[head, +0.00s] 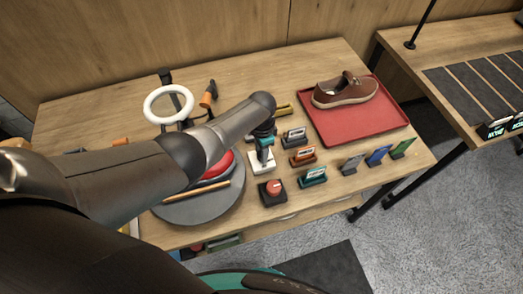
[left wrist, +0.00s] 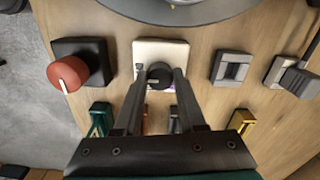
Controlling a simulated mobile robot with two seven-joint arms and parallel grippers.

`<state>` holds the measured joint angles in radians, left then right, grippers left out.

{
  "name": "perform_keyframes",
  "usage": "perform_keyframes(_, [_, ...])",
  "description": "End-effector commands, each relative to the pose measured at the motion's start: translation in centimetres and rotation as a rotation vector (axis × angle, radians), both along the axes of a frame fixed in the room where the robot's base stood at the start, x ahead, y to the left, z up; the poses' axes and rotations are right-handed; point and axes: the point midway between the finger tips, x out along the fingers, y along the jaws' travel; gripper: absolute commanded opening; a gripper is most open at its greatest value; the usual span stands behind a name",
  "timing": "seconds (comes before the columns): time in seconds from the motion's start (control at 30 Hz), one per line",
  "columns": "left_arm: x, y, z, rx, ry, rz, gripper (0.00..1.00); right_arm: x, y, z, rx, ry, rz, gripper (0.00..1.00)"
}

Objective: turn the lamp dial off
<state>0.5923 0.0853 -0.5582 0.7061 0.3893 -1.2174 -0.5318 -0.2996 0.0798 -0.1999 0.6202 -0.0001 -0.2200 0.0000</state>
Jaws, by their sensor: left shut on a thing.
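The dial is a small black knob (left wrist: 159,74) on a white base plate (left wrist: 160,49) in the left wrist view. A pale mark shows on the knob. In the head view the white base (head: 262,163) stands mid-table, with the knob mostly hidden under my gripper. My left gripper (left wrist: 158,80) points down and is shut on the knob, one finger on each side. In the head view my left gripper (head: 264,150) is over the white base. A white ring lamp (head: 168,104) stands at the back left. My right gripper is not in view.
A red knob on a black base (head: 272,190) stands close by, nearer the front edge. Several small card holders (head: 313,176) stand to the right. A red tray (head: 352,125) holds a brown sneaker (head: 344,92).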

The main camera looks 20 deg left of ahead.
Motion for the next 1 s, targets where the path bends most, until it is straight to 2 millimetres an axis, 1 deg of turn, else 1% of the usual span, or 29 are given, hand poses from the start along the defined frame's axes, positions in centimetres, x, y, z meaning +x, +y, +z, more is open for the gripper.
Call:
perform_keyframes(0.33, [-0.11, -0.03, -0.07, 0.000, 0.003, -0.006, 0.00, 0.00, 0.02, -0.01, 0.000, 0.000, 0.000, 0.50])
perform_keyframes(0.37, [-0.11, -0.03, -0.07, 0.000, 0.003, -0.006, 0.41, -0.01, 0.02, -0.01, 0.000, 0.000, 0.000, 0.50])
perform_keyframes(0.6, [-0.06, -0.03, -0.04, 0.000, 0.001, -0.004, 0.68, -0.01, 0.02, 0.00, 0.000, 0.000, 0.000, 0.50])
perform_keyframes(0.63, [-0.05, -0.03, -0.03, 0.000, 0.001, -0.004, 0.69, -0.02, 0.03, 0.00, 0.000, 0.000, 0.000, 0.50])
perform_keyframes(0.87, [-0.01, -0.02, 0.04, 0.000, 0.000, -0.004, 0.69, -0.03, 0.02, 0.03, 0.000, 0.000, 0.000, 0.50])
perform_keyframes(1.0, [0.01, 0.01, 0.77, 0.001, -0.001, -0.003, 0.69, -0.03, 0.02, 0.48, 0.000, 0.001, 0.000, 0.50])
